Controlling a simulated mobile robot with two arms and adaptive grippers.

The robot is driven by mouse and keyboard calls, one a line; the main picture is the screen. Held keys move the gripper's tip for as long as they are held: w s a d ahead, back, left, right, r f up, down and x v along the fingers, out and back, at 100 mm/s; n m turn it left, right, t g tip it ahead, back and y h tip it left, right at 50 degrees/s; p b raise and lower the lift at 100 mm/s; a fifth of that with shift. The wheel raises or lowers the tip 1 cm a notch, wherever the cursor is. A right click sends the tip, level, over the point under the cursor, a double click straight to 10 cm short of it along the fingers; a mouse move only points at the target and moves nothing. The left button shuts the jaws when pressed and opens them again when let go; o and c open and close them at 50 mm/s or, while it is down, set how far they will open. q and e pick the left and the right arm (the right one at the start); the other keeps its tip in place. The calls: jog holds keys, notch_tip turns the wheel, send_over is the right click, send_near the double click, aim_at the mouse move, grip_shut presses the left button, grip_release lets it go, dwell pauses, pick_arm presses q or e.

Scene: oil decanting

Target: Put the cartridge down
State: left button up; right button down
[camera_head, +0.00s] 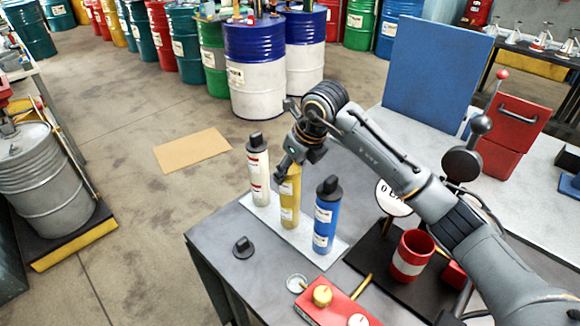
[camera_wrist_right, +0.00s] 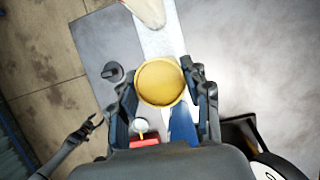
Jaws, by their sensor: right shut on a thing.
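The yellow cartridge (camera_head: 290,207) is upright between the white cartridge (camera_head: 257,172) and the blue cartridge (camera_head: 325,218). Its base is at or just above the pale strip (camera_head: 336,252) on the table; I cannot tell if it touches. My right gripper (camera_head: 289,168) is shut on the upper part of the yellow cartridge. In the right wrist view, the cartridge's round top (camera_wrist_right: 160,82) is between the fingers. No black cap shows on it, unlike the other two. My left gripper (camera_wrist_right: 95,126) shows small at the left of the right wrist view, open and empty.
A loose black cap (camera_head: 243,247) lies on the grey table (camera_head: 222,229) left of the strip. A red block with knobs (camera_head: 338,308), a small round dish (camera_head: 297,283) and a red-and-white cup (camera_head: 412,255) stand nearby. A blue panel (camera_head: 435,77) stands behind.

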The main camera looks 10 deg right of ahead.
jog(key=c, duration=0.6)
grip_release()
jog(key=shift+f, duration=0.1)
jog(key=shift+r, duration=0.25)
jog(key=b+v, duration=0.2)
jog(key=v, duration=1)
jog(key=shift+s+f, duration=0.15)
